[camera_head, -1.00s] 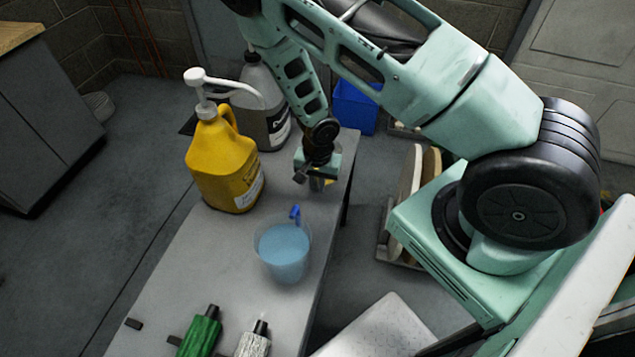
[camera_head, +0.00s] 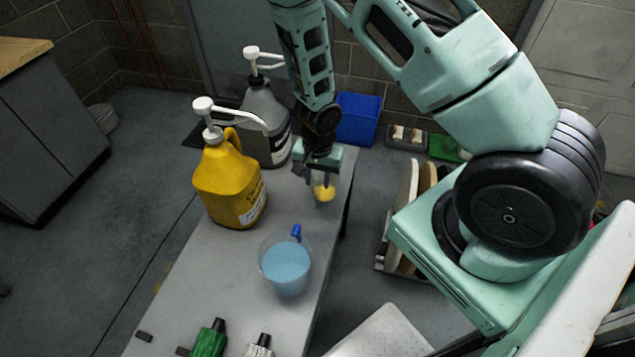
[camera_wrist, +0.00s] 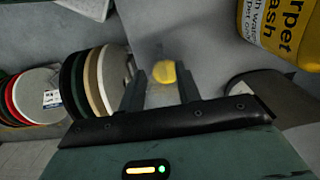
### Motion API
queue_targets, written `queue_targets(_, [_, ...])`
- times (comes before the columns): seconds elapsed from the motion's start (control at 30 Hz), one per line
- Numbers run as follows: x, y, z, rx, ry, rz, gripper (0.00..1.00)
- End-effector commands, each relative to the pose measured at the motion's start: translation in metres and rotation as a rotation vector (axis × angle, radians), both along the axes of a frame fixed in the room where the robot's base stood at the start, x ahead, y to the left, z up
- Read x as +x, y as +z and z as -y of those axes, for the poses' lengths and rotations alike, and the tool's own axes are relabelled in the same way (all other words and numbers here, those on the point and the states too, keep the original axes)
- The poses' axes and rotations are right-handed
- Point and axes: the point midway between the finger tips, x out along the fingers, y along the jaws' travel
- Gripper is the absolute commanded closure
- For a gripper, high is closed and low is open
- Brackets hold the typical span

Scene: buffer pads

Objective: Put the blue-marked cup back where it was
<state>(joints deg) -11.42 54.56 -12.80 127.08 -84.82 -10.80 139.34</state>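My gripper (camera_head: 320,172) points down over the far right end of the grey table. Its fingers close on both sides of a small clear cup (camera_head: 324,191) with yellow in its lower part. In the wrist view the cup (camera_wrist: 164,74) sits between the two fingertips (camera_wrist: 162,88). No blue mark shows on this cup; I cannot tell whether its base touches the table. A larger clear tub (camera_head: 286,266) of blue liquid, with a small blue piece (camera_head: 296,232) at its rim, stands on the table nearer the camera, apart from my gripper.
A yellow pump jug (camera_head: 228,185) and a grey pump jug (camera_head: 266,118) stand left of my gripper. A green bottle (camera_head: 210,340) and a whitish bottle (camera_head: 259,346) are at the near end. Round pads (camera_head: 408,205) stand in a rack off the table's right edge. A blue bin (camera_head: 358,118) is behind.

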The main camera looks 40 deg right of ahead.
Motion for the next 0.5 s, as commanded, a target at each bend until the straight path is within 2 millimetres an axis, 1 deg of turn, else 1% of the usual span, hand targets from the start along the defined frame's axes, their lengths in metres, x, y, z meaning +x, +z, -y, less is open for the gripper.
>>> queue_targets(0.03, [0.0, 0.011, 0.0, -0.001, 0.0, -0.001, 0.67])
queue_targets(0.13, [-0.001, 0.018, 0.001, -0.001, -0.001, -0.002, 0.67])
queue_targets(0.27, [-0.001, 0.022, 0.0, -0.001, -0.001, -0.002, 0.67])
queue_targets(0.5, [0.0, 0.021, 0.0, -0.001, 0.0, -0.001, 0.67])
